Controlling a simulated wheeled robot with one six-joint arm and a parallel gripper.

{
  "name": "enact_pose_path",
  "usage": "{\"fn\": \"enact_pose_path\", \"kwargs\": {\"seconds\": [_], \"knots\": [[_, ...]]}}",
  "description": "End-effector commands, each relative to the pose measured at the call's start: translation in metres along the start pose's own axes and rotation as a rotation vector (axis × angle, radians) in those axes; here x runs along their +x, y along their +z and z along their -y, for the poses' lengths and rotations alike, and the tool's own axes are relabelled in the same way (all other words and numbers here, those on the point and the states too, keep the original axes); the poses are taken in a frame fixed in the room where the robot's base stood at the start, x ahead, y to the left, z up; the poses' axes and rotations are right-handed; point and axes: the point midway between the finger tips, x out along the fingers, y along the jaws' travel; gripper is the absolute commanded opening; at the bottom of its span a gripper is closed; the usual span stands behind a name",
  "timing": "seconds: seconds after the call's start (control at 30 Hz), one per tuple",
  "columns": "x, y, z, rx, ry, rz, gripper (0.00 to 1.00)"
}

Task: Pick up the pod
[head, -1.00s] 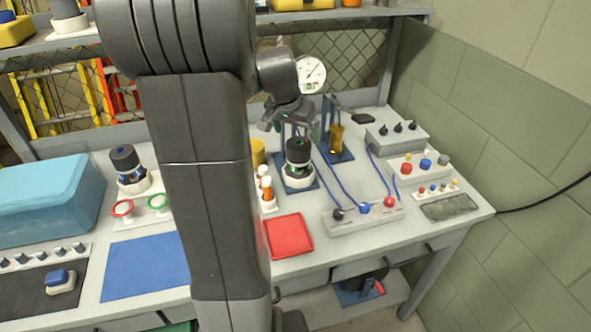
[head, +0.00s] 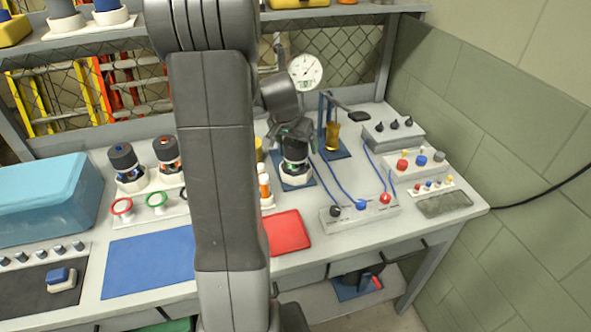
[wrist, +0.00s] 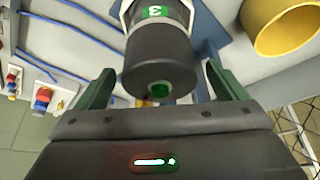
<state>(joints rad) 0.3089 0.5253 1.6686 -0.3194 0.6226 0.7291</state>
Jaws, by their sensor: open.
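The pod (head: 296,153) with a green button is a dark cylinder with a pale lower part. It stands upright in a white holder on a blue plate (head: 311,180), near the bench's middle. In the wrist view the pod (wrist: 160,60) shows a green label with a 3. My gripper (head: 292,130) is at the pod's top. In the wrist view its two green fingers (wrist: 160,82) are apart, one on each side of the pod's dark end, with a visible gap on both sides. My arm hides part of the bench left of the pod.
Two similar pods, one blue-buttoned (head: 123,160) and one orange-buttoned (head: 167,152), stand at left. A dial gauge (head: 306,71) rises behind my gripper. A brass part (head: 332,134) and a cabled box (head: 360,212) are at right. A red tray (head: 288,232) lies in front.

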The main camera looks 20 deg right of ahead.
Motion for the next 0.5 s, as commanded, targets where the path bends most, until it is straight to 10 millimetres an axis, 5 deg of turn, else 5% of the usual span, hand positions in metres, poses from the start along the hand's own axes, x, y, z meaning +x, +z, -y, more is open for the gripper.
{"fn": "enact_pose_path", "kwargs": {"seconds": [0.07, 0.4, 0.5], "knots": [[-0.0001, 0.0001, 0.0, 0.0, 0.0, 0.0, 0.84], [-0.0003, 0.0001, 0.0, 0.0, 0.0, 0.0, 0.18], [-0.0009, -0.0005, 0.0002, 0.0, 0.0, -0.001, 0.18]]}}
